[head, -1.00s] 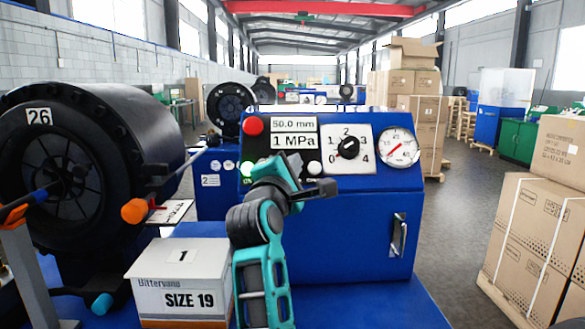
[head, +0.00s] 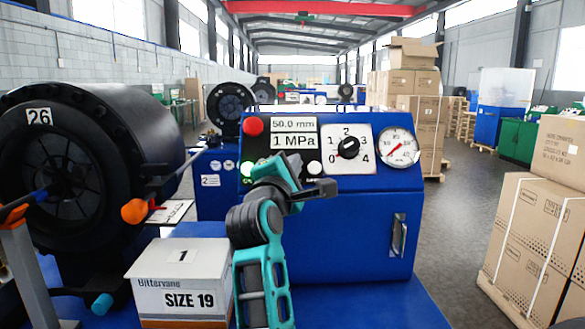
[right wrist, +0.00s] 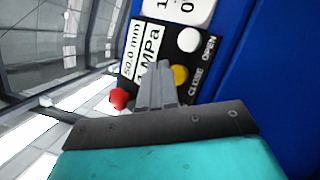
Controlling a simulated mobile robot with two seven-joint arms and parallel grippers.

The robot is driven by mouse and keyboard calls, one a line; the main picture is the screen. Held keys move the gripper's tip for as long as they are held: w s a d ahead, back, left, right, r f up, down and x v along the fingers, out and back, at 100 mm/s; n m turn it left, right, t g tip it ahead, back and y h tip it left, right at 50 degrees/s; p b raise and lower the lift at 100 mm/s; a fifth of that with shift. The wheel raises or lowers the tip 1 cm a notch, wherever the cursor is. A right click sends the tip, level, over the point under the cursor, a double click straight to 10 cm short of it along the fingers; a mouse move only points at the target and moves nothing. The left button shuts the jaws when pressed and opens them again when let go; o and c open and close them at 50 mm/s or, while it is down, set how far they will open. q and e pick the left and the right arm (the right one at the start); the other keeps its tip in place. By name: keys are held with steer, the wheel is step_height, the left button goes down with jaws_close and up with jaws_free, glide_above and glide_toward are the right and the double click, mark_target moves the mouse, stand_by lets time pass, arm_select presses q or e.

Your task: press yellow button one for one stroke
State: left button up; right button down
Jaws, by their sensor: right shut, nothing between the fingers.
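The yellow button (right wrist: 180,75) shows in the right wrist view beside the word CLOSE, on the black panel of a blue control box (head: 345,235). My right gripper (right wrist: 157,84) is shut and empty, its fingers pointing at the panel. In that view the fingertips lie just left of the yellow button; I cannot tell whether they touch it. In the head view my right gripper (head: 272,180) stands in front of the panel's lower part and covers some of it. A white button (right wrist: 189,40) is by the word OPEN. My left gripper is not in view.
A red button (head: 252,126) is at the panel's upper left, next to a display (head: 293,141) reading 50.0 mm and 1 MPa. A dial (head: 347,148) and gauge (head: 398,147) are to the right. A black crimper (head: 60,170) marked 26 and a SIZE 19 box (head: 180,280) stand left.

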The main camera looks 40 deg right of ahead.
steer(key=shift+w+f, duration=0.1)
steer(key=shift+w+d+f+b, duration=0.15)
steer(key=shift+w+d+b, duration=0.05)
steer(key=shift+b, duration=0.15)
steer(key=shift+w+d+f+b, duration=0.25)
steer(key=shift+w+b, duration=0.05)
steer(key=shift+b, duration=0.05)
stand_by(0.9)
steer(key=shift+s+a+r, duration=0.45)
steer(key=shift+s, duration=0.1)
steer(key=shift+p, duration=0.3)
steer(key=s+a+r+p, duration=0.1)
steer(key=s+a+r, duration=0.1)
steer(key=s, duration=0.1)
steer(key=shift+s+a+r, duration=0.1)
steer(key=shift+a+r, duration=0.25)
steer(key=shift+r, duration=0.05)
